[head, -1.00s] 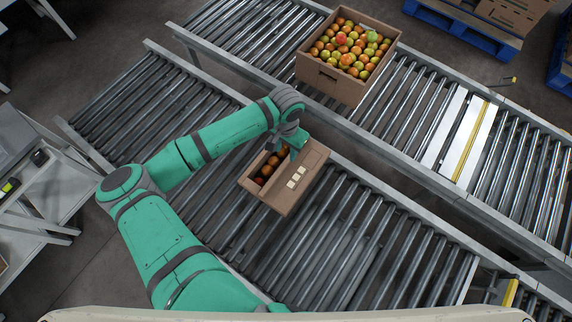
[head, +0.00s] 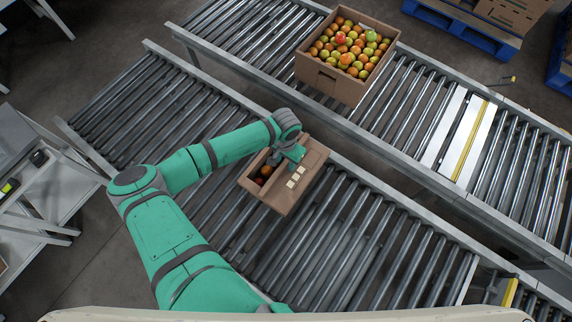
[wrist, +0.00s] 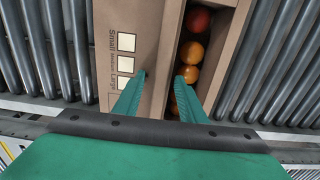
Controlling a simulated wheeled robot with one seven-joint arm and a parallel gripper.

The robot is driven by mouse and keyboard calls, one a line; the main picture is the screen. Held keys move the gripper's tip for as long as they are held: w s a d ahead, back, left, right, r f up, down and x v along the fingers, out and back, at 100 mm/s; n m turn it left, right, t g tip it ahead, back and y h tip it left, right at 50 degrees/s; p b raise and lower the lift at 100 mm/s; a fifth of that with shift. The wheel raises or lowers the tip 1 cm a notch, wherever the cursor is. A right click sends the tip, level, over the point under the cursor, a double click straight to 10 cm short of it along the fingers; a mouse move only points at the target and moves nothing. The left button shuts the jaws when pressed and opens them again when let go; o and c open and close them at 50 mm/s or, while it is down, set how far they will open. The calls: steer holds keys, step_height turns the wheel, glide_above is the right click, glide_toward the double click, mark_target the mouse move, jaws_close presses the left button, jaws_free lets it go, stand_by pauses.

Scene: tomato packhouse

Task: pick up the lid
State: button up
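The lid (head: 308,163) is a flat brown cardboard panel with several pale label squares. It covers the right part of a small cardboard box (head: 262,191) on the near roller conveyor. In the wrist view the lid (wrist: 148,35) fills the middle left, its labels reading "Small" and "Large". Red and orange tomatoes show in the open strip beside it. My gripper (wrist: 163,72) is open at the lid's edge: the left finger is over the lid, the right finger over the open strip. Whether either finger touches cardboard is unclear. In the head view my gripper (head: 282,160) partly hides the opening.
A larger open carton (head: 333,84) full of tomatoes stands on the far roller conveyor. The near conveyor (head: 350,250) is clear to the right of the box. Metal rails (head: 390,165) run between the conveyors. A grey bench (head: 35,190) stands at the left.

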steer(key=shift+a, duration=0.1)
jaws_close()
steer(key=shift+r, duration=0.15)
steer(key=shift+r, duration=0.65)
steer(key=s+a+r, duration=0.2)
steer(key=s+r, duration=1.2)
steer(key=r, duration=0.4)
steer(key=shift+a, duration=0.2)
stand_by(0.5)
steer(key=shift+w, duration=0.1)
